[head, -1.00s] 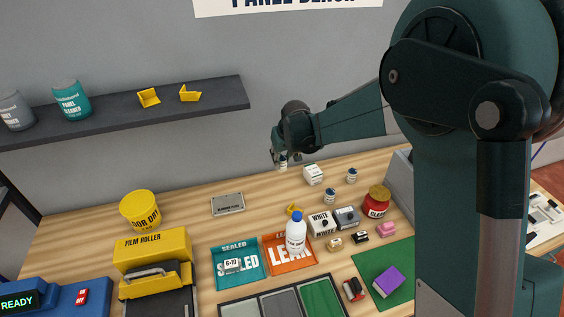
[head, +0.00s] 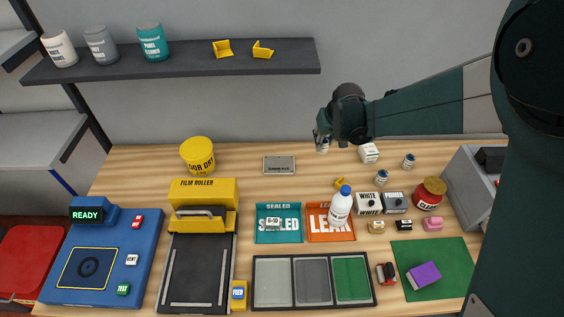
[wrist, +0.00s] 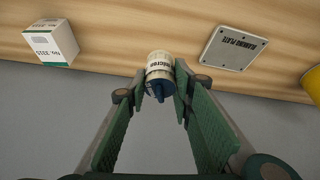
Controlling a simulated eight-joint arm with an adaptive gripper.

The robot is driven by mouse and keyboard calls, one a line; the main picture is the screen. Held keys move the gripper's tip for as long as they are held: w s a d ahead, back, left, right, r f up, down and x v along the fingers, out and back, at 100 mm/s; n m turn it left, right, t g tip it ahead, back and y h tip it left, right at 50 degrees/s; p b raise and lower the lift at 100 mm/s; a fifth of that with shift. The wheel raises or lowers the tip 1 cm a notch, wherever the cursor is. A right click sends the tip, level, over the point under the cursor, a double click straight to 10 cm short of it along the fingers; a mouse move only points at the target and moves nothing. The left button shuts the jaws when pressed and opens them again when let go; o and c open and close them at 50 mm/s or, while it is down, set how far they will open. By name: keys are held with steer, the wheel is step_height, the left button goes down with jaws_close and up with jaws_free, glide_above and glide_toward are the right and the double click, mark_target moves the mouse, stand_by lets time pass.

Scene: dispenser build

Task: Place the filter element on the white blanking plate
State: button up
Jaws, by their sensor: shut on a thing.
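My gripper (head: 322,138) is shut on the filter element (head: 322,147), a small white cylinder with a dark label. In the wrist view the filter element (wrist: 160,74) sits between the fingertips, its blue nozzle pointing back toward the gripper. The blanking plate (head: 279,165) lies flat on the bench, left of the gripper in the head view, and looks light grey. The wrist view shows the plate (wrist: 237,47), its lettering and corner holes, with nothing on it. The filter element is held above the bench, apart from the plate.
A white box (head: 369,153) stands right of the gripper, with two small labelled cylinders (head: 408,161) (head: 381,178) nearby. A yellow tub (head: 198,156) stands left of the plate. A dark shelf (head: 185,62) hangs above. Bench between plate and tub is clear.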

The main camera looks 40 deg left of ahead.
steer(key=s+d+f+n+g+p, duration=0.1)
steer(key=s+n, duration=0.2)
steer(key=s, duration=2.3)
steer(key=shift+d+n+y+p, duration=0.3)
steer(key=shift+n+p, duration=0.05)
steer(key=shift+n, duration=0.05)
steer(key=shift+w+a+f, duration=0.1)
steer(key=shift+w+a+f+b, duration=0.15)
steer(key=shift+w+a+f, duration=0.35)
steer(key=shift+w+a, duration=1.8)
steer(key=shift+w+a+f+b, duration=0.1)
steer(key=shift+w+a+f, duration=0.45)
steer(key=shift+w+a, duration=1.75)
steer(key=shift+w+a+f+b, duration=0.15)
steer(key=shift+w+a+f, duration=0.35)
steer(key=shift+w+a, duration=1.75)
steer(key=shift+w+d, duration=0.1)
